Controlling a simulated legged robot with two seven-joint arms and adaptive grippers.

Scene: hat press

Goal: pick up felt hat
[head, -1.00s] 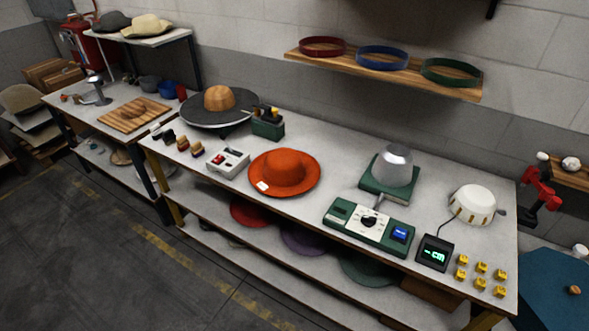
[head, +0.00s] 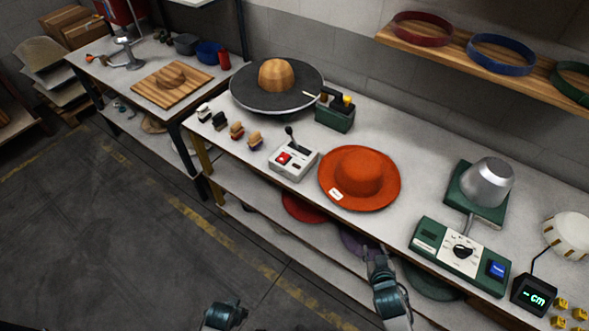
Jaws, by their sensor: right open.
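The orange felt hat (head: 361,177) lies brim down on the grey workbench (head: 232,190), right of the middle of the head view. A small white tag shows on its brim. My right gripper (head: 374,250) is in front of the bench's front edge, below the hat and apart from it. It is open and empty. My left arm's end (head: 224,314) shows at the bottom edge of the view, over the floor; its fingers cannot be made out.
A white control box (head: 292,160) stands left of the hat and a green control panel (head: 461,256) to its right. Behind are a wooden form on a dark disc (head: 276,85) and a green tool caddy (head: 334,115). More hats lie on the lower shelf.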

